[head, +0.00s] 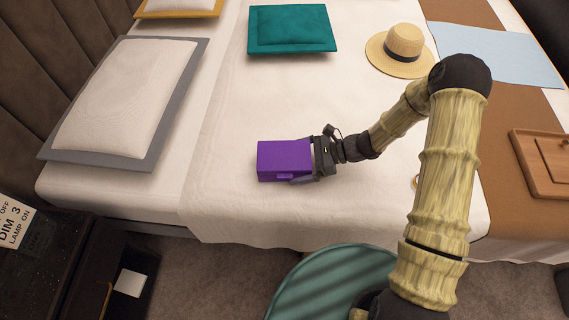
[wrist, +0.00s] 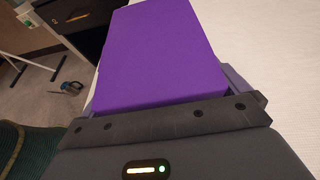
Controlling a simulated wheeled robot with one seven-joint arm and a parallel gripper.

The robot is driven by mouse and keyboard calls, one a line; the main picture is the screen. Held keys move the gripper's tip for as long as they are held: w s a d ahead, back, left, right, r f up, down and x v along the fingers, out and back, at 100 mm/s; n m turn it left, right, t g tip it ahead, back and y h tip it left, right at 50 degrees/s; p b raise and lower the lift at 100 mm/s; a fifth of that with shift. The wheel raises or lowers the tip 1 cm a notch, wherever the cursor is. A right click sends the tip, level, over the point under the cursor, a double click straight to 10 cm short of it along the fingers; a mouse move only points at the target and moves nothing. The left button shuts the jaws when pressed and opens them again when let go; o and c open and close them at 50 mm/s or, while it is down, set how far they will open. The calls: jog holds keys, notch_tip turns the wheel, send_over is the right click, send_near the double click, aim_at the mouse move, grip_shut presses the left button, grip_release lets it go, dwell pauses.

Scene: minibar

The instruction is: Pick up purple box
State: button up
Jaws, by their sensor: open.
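The purple box (head: 283,158) rests on the white bed cover near the bed's front edge. It also fills the middle of the wrist view (wrist: 158,55), close in front of my gripper. My gripper (head: 306,160) is at the box's right end in the head view, with a finger along the box's near side. The jaws are open around that end. In the wrist view, a bit of finger shows at the box's right side. I cannot tell whether the fingers touch the box.
The bed (head: 225,150) holds a grey-edged pillow (head: 125,97), a teal cushion (head: 291,29), a straw hat (head: 402,48) and a wooden tray (head: 545,165). A teal round seat (head: 330,280) stands before the bed. A dark nightstand (head: 60,265) is at lower left. The cover left of the box is clear.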

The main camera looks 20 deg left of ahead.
jog(key=shift+c, duration=0.2)
jog(key=c, duration=0.9)
jog(key=shift+o, duration=0.2)
notch_tip(320, 180, up, 10)
jog(key=p, duration=0.2)
jog(key=shift+p, duration=0.35)
